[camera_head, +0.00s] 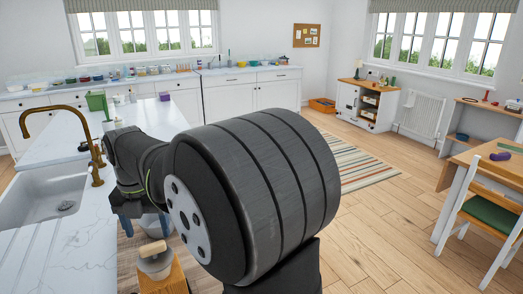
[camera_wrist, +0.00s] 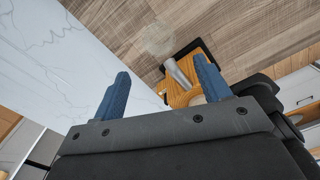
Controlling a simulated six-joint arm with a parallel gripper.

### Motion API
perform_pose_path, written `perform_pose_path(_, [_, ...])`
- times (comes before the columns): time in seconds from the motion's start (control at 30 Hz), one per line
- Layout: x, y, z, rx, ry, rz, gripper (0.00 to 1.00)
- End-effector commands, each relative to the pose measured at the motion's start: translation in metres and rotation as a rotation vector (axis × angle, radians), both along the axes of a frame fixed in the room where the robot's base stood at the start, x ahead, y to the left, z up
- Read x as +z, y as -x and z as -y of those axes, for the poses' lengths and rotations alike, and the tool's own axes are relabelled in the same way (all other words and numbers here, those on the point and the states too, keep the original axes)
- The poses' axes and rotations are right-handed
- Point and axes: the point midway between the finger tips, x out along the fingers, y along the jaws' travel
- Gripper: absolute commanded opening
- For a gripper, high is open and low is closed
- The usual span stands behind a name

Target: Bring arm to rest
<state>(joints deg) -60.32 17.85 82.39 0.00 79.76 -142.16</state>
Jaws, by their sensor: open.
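My gripper shows in the wrist view (camera_wrist: 161,67) with its two blue fingers spread wide apart and nothing between their tips. In the head view, my dark arm and its large grey joint fill the middle. The blue fingers of my gripper (camera_head: 144,228) show low at the left, pointing down beside the edge of the white counter. The arm joint hides part of the gripper and the floor behind it.
The white marble counter (camera_head: 68,245) with a sink (camera_head: 45,195) and brass tap (camera_head: 97,165) lies to the left. A table (camera_head: 485,165) and chair stand right; floor between is clear.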

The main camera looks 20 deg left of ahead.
Motion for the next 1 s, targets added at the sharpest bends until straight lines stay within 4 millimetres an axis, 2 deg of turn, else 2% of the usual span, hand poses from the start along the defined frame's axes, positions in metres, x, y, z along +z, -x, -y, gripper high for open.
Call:
perform_pose_path(0.3, [-0.061, 0.000, 0.001, 0.000, 0.002, 0.000, 0.70])
perform_pose_path(0.5, [-0.087, 0.000, 0.000, 0.000, 0.000, 0.001, 0.70])
perform_pose_path(0.7, [-0.096, 0.000, 0.000, 0.000, -0.002, 0.001, 0.70])
perform_pose_path(0.93, [-0.096, 0.000, 0.000, 0.000, -0.002, 0.001, 0.70])
perform_pose_path(1.0, [-0.096, 0.000, 0.000, 0.000, -0.002, 0.001, 0.81])
